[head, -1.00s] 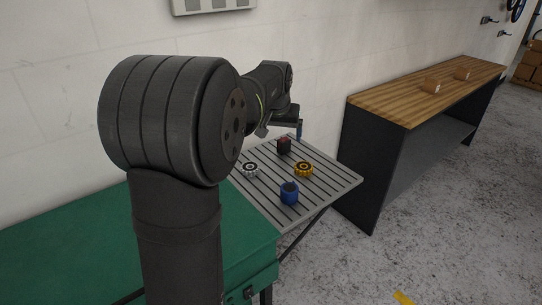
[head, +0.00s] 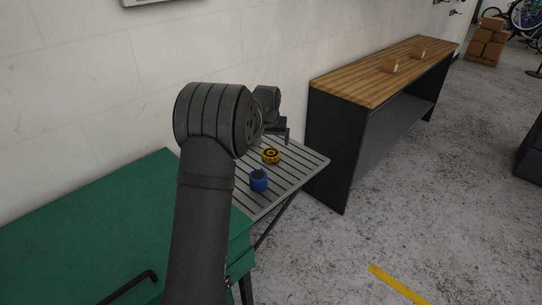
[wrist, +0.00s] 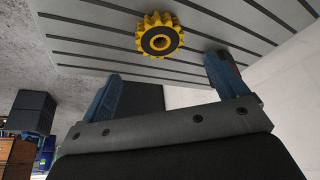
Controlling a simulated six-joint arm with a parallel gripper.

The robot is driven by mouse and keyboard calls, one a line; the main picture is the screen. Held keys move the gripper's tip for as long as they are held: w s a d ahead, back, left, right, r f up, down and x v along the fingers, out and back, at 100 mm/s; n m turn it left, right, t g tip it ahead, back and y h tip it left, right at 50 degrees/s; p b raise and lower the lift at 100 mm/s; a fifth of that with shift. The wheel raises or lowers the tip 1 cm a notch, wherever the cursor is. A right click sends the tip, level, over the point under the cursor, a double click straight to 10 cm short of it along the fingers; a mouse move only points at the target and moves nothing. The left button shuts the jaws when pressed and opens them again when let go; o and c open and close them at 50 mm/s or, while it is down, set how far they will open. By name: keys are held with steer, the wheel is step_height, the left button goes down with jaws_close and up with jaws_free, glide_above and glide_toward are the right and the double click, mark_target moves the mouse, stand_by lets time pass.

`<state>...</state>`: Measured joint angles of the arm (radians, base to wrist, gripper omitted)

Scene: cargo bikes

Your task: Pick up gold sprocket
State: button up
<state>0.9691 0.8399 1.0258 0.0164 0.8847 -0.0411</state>
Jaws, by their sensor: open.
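The gold sprocket (head: 271,156) lies flat on the grey slatted table (head: 307,167), behind the blue cup-like part (head: 258,180). In the wrist view the sprocket (wrist: 159,35) is a yellow toothed ring with a dark centre, beyond my fingertips and between their lines. My gripper (wrist: 165,82) is open and empty, with its two blue fingers apart. It does not touch the sprocket. In the head view my gripper (head: 286,132) shows only partly, at the table's far side beyond the sprocket; my arm hides much of it.
A green bench (head: 90,235) adjoins the table on the left. A wood-topped workbench (head: 375,70) with small boxes stands to the right. A white wall (head: 80,80) runs close behind the table. The floor at right is open.

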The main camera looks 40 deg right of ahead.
mark_target(271, 152)
steer(key=shift+x, duration=0.8)
steer(key=shift+a+x, duration=0.2)
steer(key=shift+x, duration=1.15)
steer(key=shift+a+x, duration=0.2)
steer(key=shift+x, duration=1.15)
steer(key=shift+s+f, duration=0.1)
steer(key=shift+s, duration=0.05)
steer(key=shift+c, duration=0.4)
steer(key=c, duration=1.3)
steer(key=shift+o, duration=0.2)
